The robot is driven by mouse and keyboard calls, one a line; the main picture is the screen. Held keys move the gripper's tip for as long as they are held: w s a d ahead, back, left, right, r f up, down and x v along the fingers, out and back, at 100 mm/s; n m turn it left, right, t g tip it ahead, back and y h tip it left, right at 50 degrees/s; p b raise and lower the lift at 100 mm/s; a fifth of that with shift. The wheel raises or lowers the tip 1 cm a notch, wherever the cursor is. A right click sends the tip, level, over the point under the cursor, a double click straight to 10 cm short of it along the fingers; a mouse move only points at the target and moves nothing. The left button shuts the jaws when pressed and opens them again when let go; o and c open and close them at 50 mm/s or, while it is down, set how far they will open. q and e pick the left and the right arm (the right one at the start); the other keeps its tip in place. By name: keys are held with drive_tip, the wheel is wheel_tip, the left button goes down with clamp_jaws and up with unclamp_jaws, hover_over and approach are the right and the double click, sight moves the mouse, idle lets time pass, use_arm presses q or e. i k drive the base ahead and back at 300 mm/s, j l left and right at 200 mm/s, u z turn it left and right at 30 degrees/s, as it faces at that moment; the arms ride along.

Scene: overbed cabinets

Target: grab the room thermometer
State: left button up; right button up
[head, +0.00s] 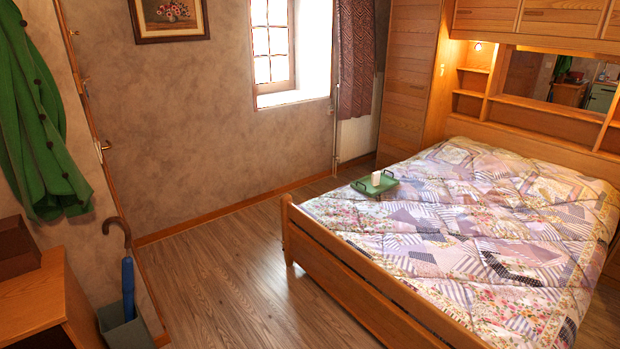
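I cannot make out a room thermometer anywhere in the head view. A green tray (384,183) lies on the far left part of the bed. A small white cup-like object (376,178) stands on it, too small to tell more. Neither of my grippers shows in this view.
The bed (470,235) with a patchwork quilt and wooden footboard (345,270) fills the right side. Overbed shelves (475,85) stand behind it. A wooden cabinet (40,305) and an umbrella stand (125,328) are at the left. The floor (225,270) between is clear.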

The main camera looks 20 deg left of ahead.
sight(375, 178)
drive_tip(key=u, duration=0.15)
drive_tip(key=i+l+u, duration=0.1)
drive_tip(key=i+u, duration=0.35)
drive_tip(key=i, duration=1.05)
drive_tip(key=i+u, duration=0.45)
drive_tip(key=i, duration=0.25)
drive_tip(key=i+l+u, duration=0.15)
drive_tip(key=i+u, duration=0.35)
drive_tip(key=i, duration=0.25)
drive_tip(key=i+j+u, duration=0.15)
drive_tip(key=i, duration=1.45)
drive_tip(key=i+l+z, duration=0.1)
drive_tip(key=i+z, duration=0.7)
drive_tip(key=i+j+z, duration=0.2)
drive_tip(key=i+z, duration=0.3)
drive_tip(key=z, duration=0.25)
drive_tip(key=i+z, duration=0.2)
drive_tip(key=z, duration=0.2)
drive_tip(key=i+j+z, duration=0.1)
drive_tip(key=z, duration=0.35)
drive_tip(key=i+j+z, duration=0.15)
drive_tip(key=z, duration=0.25)
drive_tip(key=i+j+z, duration=0.1)
drive_tip(key=z, duration=0.35)
drive_tip(key=i+j+z, duration=0.25)
drive_tip(key=z, duration=0.25)
drive_tip(key=i+j+z, duration=0.15)
drive_tip(key=z, duration=0.3)
drive_tip(key=j, duration=0.1)
